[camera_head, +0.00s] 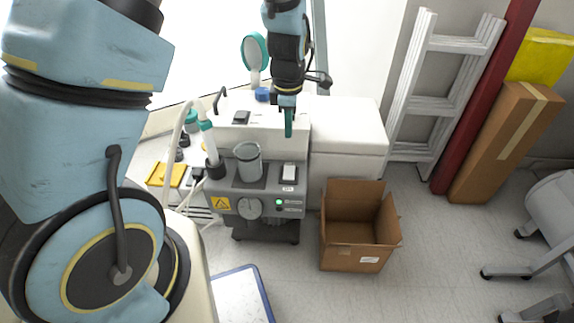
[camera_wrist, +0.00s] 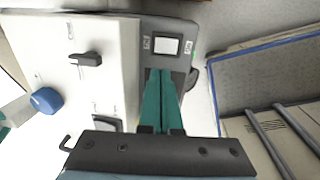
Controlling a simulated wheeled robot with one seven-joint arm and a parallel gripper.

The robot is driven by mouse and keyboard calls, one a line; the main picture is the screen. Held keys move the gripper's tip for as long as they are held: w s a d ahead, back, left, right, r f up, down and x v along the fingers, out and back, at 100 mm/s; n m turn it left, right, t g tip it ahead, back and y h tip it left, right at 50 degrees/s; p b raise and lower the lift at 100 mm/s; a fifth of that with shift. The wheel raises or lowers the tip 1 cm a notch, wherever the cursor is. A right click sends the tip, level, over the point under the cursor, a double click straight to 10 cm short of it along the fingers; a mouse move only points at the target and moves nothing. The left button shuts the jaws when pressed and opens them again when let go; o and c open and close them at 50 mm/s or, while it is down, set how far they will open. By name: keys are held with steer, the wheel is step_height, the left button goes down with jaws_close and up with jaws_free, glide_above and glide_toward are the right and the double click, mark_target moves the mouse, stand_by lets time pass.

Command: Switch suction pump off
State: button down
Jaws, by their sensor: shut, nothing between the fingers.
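The suction pump (camera_head: 262,208) is a grey unit in front of the white cabinet, with a clear jar (camera_head: 248,163) on top. Its front has a round dial (camera_head: 249,207), a yellow warning label and a green light (camera_head: 279,202) that looks lit. A white switch (camera_head: 289,172) sits on its top right; in the wrist view the switch (camera_wrist: 166,46) is a pale square in a dark frame. My gripper (camera_head: 288,134) is shut and empty, with teal fingers pointing down, above and behind the switch. In the wrist view the fingertips (camera_wrist: 160,72) lie just below the switch in the picture.
A white cabinet (camera_head: 350,130) stands behind the pump; a black knob (camera_wrist: 88,58) and a blue knob (camera_wrist: 45,100) show on a white surface. An open cardboard box (camera_head: 352,258) is on the floor right of the pump. A ladder (camera_head: 440,90) leans at the back. Floor in front is partly clear.

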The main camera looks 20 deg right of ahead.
mark_target(289, 168)
steer(key=f+b, duration=0.1)
steer(key=f, duration=0.3)
steer(key=w+f+b, duration=0.1)
steer(key=f, duration=0.8)
steer(key=shift+w+d+f+b, duration=0.25)
steer(key=shift+d+f+b, duration=0.1)
steer(key=shift+f+b, duration=0.05)
